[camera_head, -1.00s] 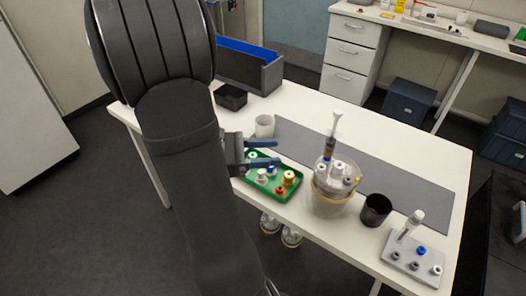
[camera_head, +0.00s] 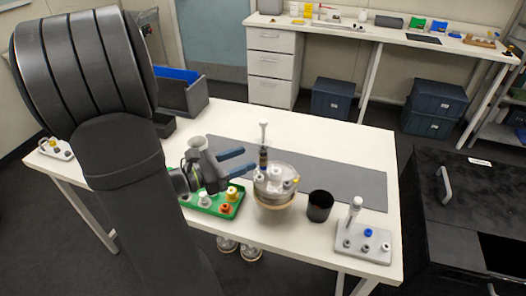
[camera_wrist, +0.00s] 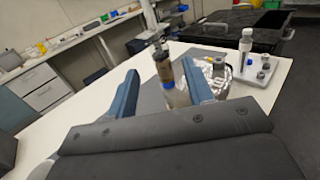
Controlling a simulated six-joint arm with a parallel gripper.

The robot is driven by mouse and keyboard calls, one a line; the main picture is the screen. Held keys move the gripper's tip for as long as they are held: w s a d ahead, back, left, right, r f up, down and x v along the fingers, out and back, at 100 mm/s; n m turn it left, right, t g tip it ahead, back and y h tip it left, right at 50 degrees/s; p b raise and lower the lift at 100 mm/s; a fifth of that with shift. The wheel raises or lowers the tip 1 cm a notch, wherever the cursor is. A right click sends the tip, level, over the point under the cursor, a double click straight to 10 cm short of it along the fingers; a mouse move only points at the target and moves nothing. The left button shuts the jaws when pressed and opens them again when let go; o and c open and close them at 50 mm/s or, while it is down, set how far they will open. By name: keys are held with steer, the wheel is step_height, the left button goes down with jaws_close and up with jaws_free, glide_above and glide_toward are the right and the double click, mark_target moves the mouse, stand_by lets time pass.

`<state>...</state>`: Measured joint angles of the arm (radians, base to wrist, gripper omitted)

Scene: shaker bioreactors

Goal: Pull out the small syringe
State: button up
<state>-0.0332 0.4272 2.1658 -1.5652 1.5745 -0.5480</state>
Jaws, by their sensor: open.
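A slim syringe (camera_head: 263,146) with a white plunger top, dark barrel and blue band stands upright in the lid of a round glass vessel (camera_head: 275,208). My gripper (camera_head: 250,161) is open and empty, with its blue fingers pointing right, just left of the syringe. In the wrist view the syringe (camera_wrist: 163,68) shows between the two fingers, nearer the right one; I cannot tell whether it lies between the tips or beyond them. The vessel's lid (camera_wrist: 209,72) is partly hidden by the right finger. Another syringe-like tube (camera_head: 354,211) stands tilted in a grey rack at the right.
A green tray (camera_head: 220,209) with several capped bottles lies below my gripper. A black cup (camera_head: 320,206) and the grey rack (camera_head: 375,248) stand right of the vessel. White caps and ports crowd the lid around the syringe. The grey mat (camera_head: 345,184) behind is clear.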

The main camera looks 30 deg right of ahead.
mark_target(263, 142)
steer(key=shift+w+d, duration=0.1)
steer(key=shift+d, duration=3.3)
jaws_close()
steer(key=shift+r, duration=0.1)
steer(key=shift+r, duration=0.35)
steer(key=shift+r, duration=0.5)
steer(key=shift+r, duration=0.25)
steer(key=shift+r, duration=0.1)
